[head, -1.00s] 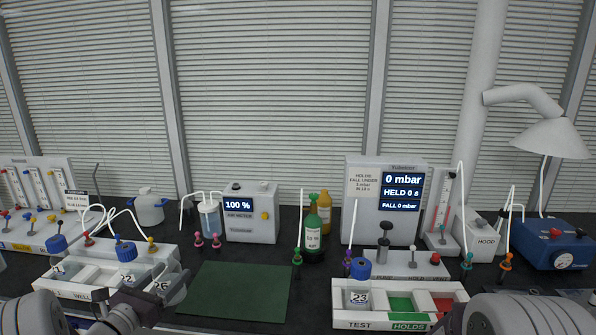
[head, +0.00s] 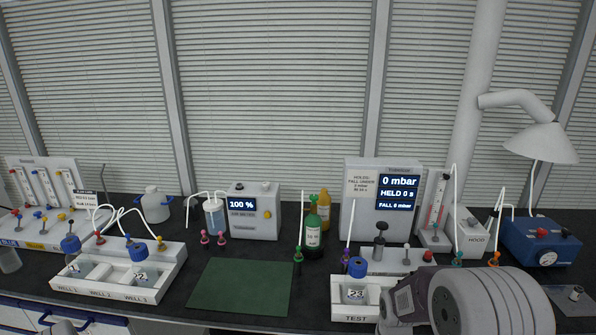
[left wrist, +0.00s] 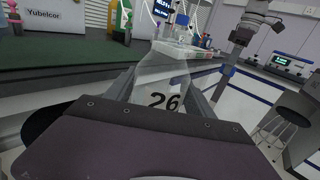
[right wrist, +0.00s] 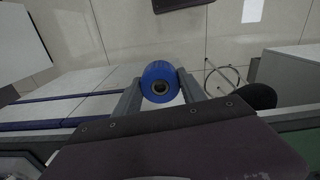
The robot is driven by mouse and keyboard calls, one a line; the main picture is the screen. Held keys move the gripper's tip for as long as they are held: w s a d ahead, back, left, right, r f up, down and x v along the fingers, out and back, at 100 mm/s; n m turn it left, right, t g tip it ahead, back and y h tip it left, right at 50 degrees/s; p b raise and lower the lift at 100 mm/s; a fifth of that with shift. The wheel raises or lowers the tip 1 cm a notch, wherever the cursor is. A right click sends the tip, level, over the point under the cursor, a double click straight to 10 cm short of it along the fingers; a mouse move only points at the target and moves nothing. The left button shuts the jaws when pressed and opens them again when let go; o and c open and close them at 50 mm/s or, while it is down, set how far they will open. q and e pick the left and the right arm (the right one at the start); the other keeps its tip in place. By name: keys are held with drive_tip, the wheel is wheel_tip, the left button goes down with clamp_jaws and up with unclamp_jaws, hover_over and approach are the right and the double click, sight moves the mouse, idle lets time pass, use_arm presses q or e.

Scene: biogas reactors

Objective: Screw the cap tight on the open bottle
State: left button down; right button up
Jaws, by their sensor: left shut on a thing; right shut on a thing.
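The open bottle, marked 26, (left wrist: 165,88) is clear glass and shows in the left wrist view; I see no cap on its neck. My left gripper (left wrist: 166,100) is shut around its body and holds it off the bench. A blue cap (right wrist: 160,70) with a dark, ringed opening in its face shows in the right wrist view. My right gripper (right wrist: 160,90) is shut on it, one finger on each side. The cap and bottle 26 are apart. In the head view neither the cap nor bottle 26 shows.
The white well tray (head: 105,291) holds capped bottles, one marked 22 (head: 147,275). The white test tray (head: 352,314) holds blue-capped bottle 23 (head: 355,293). A bare green mat (head: 240,287) lies between them. A green bottle (head: 313,238) and instruments stand behind.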

use_arm(q)
drive_tip(key=shift+s+d+m+g+h, duration=0.25)
drive_tip(key=shift+s+d, duration=0.15)
drive_tip(key=shift+s, duration=0.2)
drive_tip(key=shift+s+d+m+g+h, duration=0.15)
drive_tip(key=shift+s+d+g, duration=0.15)
drive_tip(key=shift+s, duration=0.3)
use_arm(e)
drive_tip(key=shift+w+a+r, duration=0.1)
drive_tip(key=shift+a+r, duration=0.1)
drive_tip(key=shift+r, duration=0.25)
use_arm(q)
drive_tip(key=shift+w, duration=0.1)
use_arm(e)
drive_tip(key=shift+w, duration=0.1)
use_arm(q)
drive_tip(key=w+d+f+m+g+h, duration=0.1)
drive_tip(key=d+m+g, duration=0.3)
drive_tip(key=d+g, duration=0.2)
drive_tip(key=d+m+g+h, duration=0.2)
drive_tip(key=d+m+g, duration=0.2)
drive_tip(key=d+g, duration=0.2)
drive_tip(key=d, duration=0.2)
drive_tip(key=shift+w+d+f, duration=0.35)
